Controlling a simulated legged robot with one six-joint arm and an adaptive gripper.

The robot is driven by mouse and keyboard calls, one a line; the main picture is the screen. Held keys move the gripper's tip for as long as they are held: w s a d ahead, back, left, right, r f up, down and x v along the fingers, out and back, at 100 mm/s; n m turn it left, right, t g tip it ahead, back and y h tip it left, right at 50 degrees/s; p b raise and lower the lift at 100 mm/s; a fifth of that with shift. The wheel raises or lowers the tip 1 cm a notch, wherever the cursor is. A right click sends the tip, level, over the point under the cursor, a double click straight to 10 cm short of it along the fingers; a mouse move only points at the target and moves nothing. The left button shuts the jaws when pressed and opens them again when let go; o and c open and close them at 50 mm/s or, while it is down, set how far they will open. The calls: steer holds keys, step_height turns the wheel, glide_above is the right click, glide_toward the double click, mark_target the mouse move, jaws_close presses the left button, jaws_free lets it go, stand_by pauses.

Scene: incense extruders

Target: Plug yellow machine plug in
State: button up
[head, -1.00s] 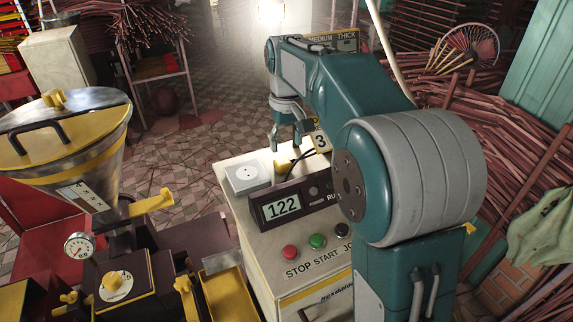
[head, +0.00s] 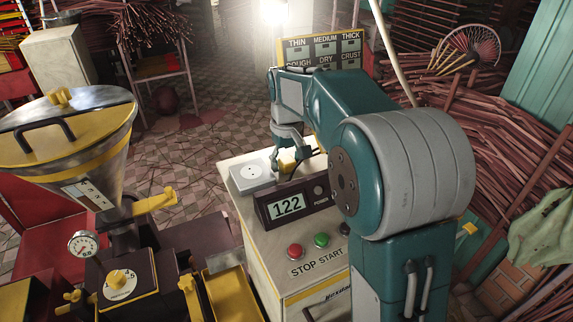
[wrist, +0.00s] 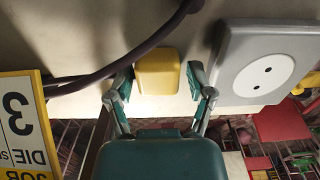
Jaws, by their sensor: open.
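The yellow plug (head: 287,161) lies on the pale top of the control cabinet (head: 240,206). In the wrist view the plug (wrist: 158,72) is a yellow block between my two fingers, with a small gap visible on each side. My gripper (head: 290,164) is open around it, and it also shows in the wrist view (wrist: 158,84). A dark cable (wrist: 112,70) runs beside the plug, close to the left finger. The grey socket box (head: 252,176) with a round two-hole outlet stands left of the plug. It shows at the right in the wrist view (wrist: 262,62).
Red (head: 296,250) and green (head: 321,240) buttons sit on the cabinet's front. A yellow-edged sign with a 3 (wrist: 20,125) is close to my gripper. The hopper machine (head: 70,135) stands at left.

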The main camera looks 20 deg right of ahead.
steer(key=shift+a, duration=0.2)
steer(key=c, duration=0.6)
steer(key=shift+d, duration=0.15)
steer(key=shift+c, duration=1.2)
steer(key=shift+d, duration=0.15)
